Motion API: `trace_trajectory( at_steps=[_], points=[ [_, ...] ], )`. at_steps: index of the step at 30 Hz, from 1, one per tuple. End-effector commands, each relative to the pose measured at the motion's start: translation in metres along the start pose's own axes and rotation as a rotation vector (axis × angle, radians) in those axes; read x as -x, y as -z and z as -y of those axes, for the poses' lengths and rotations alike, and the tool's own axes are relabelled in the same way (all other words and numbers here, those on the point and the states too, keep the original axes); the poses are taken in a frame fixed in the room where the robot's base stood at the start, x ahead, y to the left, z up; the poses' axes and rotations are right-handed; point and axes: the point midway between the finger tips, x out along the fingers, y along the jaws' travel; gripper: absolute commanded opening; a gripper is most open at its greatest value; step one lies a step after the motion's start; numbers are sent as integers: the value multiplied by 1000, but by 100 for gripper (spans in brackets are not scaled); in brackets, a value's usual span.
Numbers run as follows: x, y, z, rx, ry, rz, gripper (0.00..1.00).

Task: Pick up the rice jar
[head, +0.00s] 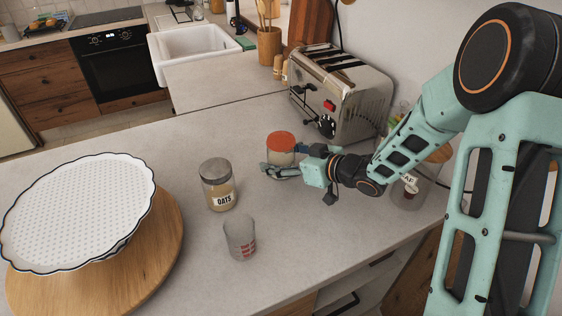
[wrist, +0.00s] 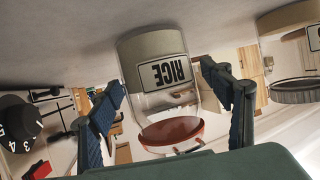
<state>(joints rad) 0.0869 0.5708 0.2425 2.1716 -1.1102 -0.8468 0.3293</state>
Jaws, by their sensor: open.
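The rice jar (head: 281,142) has a red lid and stands on the counter in front of the toaster. In the wrist view the rice jar (wrist: 160,75) appears upside down, with its RICE label facing the camera and its clear upper part and red lid below. My gripper (head: 281,170) is at the jar, its fingers partly hidden in the head view. In the wrist view my gripper (wrist: 162,80) is open, with one dark finger on each side of the jar. A gap shows at the left finger; I cannot tell whether the right finger touches.
An oats jar (head: 218,194) and a clear measuring cup (head: 240,245) stand to the left of my gripper. The chrome toaster (head: 345,95) stands close behind the rice jar. A white tray (head: 60,215) on a round wooden board (head: 165,245) is far left.

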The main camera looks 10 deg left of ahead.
Motion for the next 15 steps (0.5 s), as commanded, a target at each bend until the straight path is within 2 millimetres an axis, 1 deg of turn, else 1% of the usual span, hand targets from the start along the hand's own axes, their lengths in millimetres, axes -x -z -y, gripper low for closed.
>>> trace_trajectory(
  at_steps=[2,8,15],
  points=[
    [-4,0,0,1,0,1,72],
    [-3,0,0,1,-1,1,72],
    [-3,0,0,0,-1,1,46]
  ],
)
